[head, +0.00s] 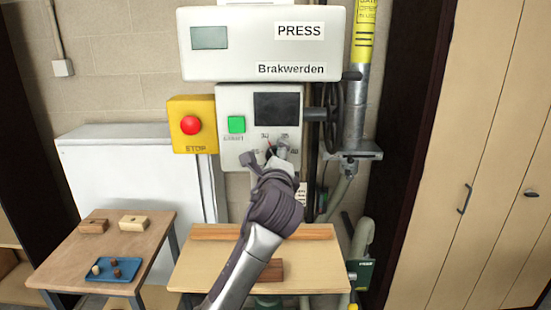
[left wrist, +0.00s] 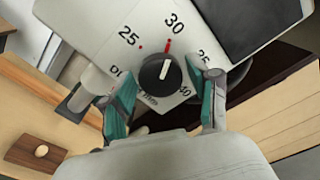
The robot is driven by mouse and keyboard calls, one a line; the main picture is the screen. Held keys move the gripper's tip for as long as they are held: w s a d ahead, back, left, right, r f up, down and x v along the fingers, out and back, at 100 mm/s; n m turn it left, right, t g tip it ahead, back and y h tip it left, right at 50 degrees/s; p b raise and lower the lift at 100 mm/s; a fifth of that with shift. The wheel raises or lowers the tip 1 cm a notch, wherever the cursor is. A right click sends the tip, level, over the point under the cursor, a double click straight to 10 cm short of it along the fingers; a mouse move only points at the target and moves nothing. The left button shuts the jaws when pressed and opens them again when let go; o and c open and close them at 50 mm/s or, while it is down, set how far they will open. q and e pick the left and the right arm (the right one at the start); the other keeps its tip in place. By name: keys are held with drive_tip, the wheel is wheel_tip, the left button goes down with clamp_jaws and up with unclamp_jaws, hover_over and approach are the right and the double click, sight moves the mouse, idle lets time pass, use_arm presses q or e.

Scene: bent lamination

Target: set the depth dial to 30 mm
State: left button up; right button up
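The depth dial (left wrist: 160,75) is a round black knob with a white line, on the grey panel. In the left wrist view its red pointer mark points up at the printed 30, with 25 to the left and 35 to the right. My left gripper (left wrist: 163,76) is open, with one teal-padded finger on each side of the knob and small gaps showing beside it. In the head view my left gripper (head: 270,158) is in front of the control panel (head: 229,103) and hides most of the dial. My right gripper is not in view.
A green start button (head: 236,124) and a red stop button (head: 191,125) are left of the dial. Below are a wooden worktop (head: 205,270) and a side table (head: 75,240) with a blue tray (head: 113,285).

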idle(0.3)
use_arm(q)
drive_tip(key=s, duration=1.2)
